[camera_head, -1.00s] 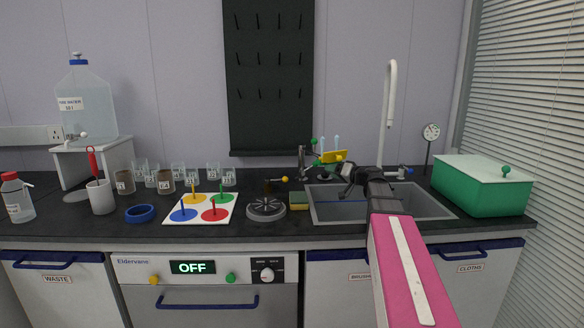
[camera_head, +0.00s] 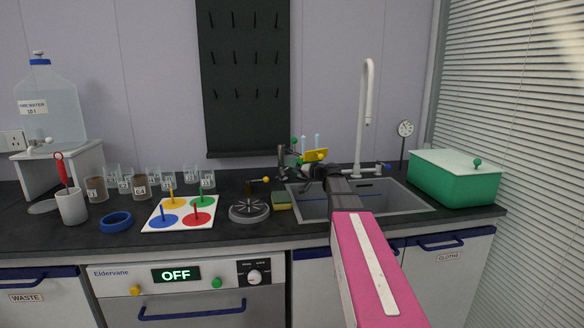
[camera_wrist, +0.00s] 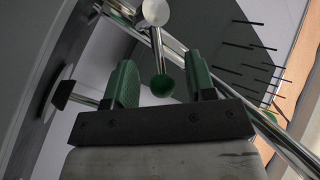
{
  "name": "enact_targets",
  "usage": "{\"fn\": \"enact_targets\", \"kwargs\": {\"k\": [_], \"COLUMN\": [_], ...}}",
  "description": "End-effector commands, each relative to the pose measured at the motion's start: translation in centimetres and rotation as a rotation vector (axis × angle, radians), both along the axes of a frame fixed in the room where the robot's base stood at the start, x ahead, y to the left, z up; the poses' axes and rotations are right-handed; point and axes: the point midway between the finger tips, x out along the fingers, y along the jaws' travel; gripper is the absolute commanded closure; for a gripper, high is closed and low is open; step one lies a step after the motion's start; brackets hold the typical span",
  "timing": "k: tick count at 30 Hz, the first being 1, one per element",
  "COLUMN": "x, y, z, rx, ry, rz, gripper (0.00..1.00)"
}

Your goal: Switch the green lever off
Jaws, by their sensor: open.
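The green lever shows in the wrist view as a thin metal rod ending in a green ball (camera_wrist: 162,86). The rod runs up to a round silver knob (camera_wrist: 155,12) on a metal pipe. My gripper (camera_wrist: 162,78) is open, with one green-padded finger on each side of the ball. Gaps show between ball and fingers, and the depth is hard to judge. In the head view, a small green ball (camera_head: 294,140) stands on the dark metal fitting (camera_head: 283,158) left of the sink. My gripper's fingertips are hard to make out there.
A yellow piece (camera_head: 316,155) with pale tubes is close by my gripper. The sink (camera_head: 415,207) with a tall white tap (camera_head: 367,110) lies to the right. A sponge (camera_head: 281,201), a round dark device (camera_head: 249,211) and a yellow-tipped lever (camera_head: 266,180) are to the left.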

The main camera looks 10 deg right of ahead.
Motion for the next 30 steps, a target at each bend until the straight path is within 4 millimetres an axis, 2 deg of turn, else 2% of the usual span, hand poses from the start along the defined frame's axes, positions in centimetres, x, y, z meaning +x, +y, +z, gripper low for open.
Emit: {"fn": "enact_targets", "kwargs": {"k": [4, 14, 19, 24, 30], "x": [0.8, 0.9, 0.9, 0.9, 0.9], "y": [0.8, 1.0, 1.0, 1.1, 1.4], "z": [0.0, 0.0, 0.0, 0.1, 0.6], "rx": [0.000, 0.000, 0.000, -0.014, -0.111], "ry": [0.000, 0.000, 0.000, 0.000, -0.001], "rz": [-0.001, -0.001, -0.001, -0.001, 0.001], "gripper": [0.49, 0.49, 1.00, 1.00, 1.00]}}
